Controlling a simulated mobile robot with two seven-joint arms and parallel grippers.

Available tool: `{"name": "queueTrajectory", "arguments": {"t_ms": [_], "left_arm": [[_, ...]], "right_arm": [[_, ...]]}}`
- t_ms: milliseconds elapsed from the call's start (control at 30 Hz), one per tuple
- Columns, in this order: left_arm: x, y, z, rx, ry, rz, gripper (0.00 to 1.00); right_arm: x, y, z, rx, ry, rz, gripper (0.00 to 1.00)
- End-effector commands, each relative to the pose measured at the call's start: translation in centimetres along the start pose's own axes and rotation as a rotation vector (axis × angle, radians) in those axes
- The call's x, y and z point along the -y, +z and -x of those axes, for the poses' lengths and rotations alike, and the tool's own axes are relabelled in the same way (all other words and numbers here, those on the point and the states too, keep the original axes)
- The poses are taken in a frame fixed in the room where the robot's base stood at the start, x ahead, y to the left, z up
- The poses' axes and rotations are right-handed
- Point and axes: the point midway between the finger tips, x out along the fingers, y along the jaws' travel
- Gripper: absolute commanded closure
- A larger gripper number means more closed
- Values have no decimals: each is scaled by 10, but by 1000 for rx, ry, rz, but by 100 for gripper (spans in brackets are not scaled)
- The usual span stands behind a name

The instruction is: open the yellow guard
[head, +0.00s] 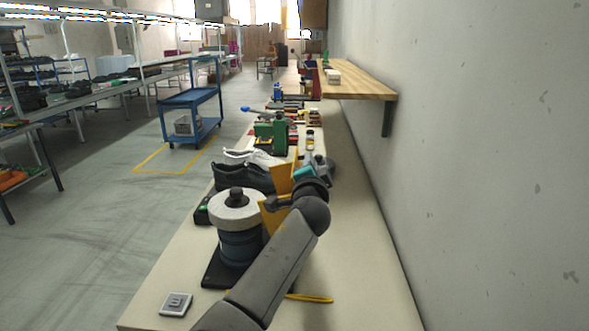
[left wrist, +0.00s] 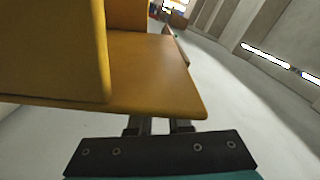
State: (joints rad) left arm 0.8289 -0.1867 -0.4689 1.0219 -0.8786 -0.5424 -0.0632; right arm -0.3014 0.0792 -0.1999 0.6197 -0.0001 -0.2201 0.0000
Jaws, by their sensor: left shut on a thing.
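The yellow guard (head: 272,217) stands at the right side of a grinding machine (head: 239,243) with a pale round wheel (head: 236,208) on a dark blue body. Another yellow panel (head: 282,178) shows just behind it, partly covered by my arm. My left gripper (head: 292,180) is at this panel, its fingers mostly hidden in the head view. In the left wrist view, the guard (left wrist: 150,70) fills the upper left as angled yellow plates. The left gripper's fingers (left wrist: 160,126) are shut on the near edge of the flat plate. My right gripper is not in view.
The pale bench (head: 190,268) runs away along the right wall. A small grey switch plate (head: 176,304) lies in front of the machine, and a yellow strip (head: 310,298) to its right. Dark (head: 243,177) and white shoes (head: 252,157) stand behind. A blue cart (head: 190,105) is on the floor.

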Motion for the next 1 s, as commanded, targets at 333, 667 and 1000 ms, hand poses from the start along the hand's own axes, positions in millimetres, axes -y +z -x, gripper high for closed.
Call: {"name": "queueTrajectory", "arguments": {"t_ms": [333,667,1000], "left_arm": [[-24,-10,0,5,2,-143,100],[-27,-11,0,6,2,-171,100],[-27,-11,0,6,2,-169,72]], "right_arm": [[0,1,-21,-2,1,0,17],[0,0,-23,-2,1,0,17],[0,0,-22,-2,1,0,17]]}}
